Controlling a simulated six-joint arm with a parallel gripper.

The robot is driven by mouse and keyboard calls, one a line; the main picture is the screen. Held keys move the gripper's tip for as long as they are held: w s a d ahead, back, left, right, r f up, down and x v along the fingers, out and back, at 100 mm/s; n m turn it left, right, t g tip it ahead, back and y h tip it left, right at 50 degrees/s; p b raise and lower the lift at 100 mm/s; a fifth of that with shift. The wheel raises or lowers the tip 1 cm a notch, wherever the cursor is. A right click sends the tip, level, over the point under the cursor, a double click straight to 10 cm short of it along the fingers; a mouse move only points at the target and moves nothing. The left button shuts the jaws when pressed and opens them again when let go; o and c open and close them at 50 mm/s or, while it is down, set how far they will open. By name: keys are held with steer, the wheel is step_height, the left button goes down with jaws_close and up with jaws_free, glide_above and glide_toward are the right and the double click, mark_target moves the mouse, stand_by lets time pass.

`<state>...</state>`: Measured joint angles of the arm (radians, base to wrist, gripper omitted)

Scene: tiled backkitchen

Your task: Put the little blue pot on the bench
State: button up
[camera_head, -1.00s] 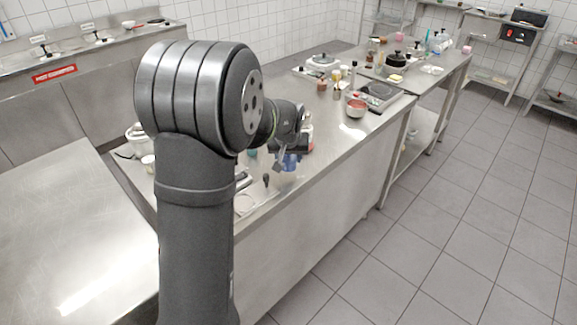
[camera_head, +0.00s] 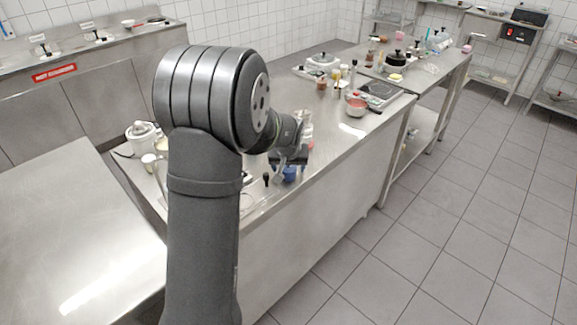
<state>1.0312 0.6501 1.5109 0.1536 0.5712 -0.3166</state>
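The little blue pot (camera_head: 289,174) is just below my gripper (camera_head: 287,163), near the front edge of the steel bench (camera_head: 335,146). The pot looks upright and at or very close to the bench top; I cannot tell whether its base touches. My gripper points down with its fingers at the pot's upper part. The fingers are small and dark here, so I cannot see whether they grip the pot or stand apart from it. My arm hides part of the bench to the left.
A red bowl (camera_head: 357,107) and a dark hot plate (camera_head: 381,91) stand farther back on the bench. A small dark-handled item (camera_head: 266,180) is just left of the pot. A white appliance (camera_head: 141,133) stands left of my arm. Bare bench lies right of the pot.

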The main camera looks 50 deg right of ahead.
steer(key=shift+r, duration=0.25)
steer(key=v, duration=1.2)
steer(key=shift+f, duration=0.15)
steer(key=x, duration=1.2)
steer(key=shift+f, duration=0.2)
step_height(320, 180, up, 3)
steer(key=shift+f, duration=0.15)
steer(key=shift+r, duration=0.55)
steer(key=shift+f, duration=0.1)
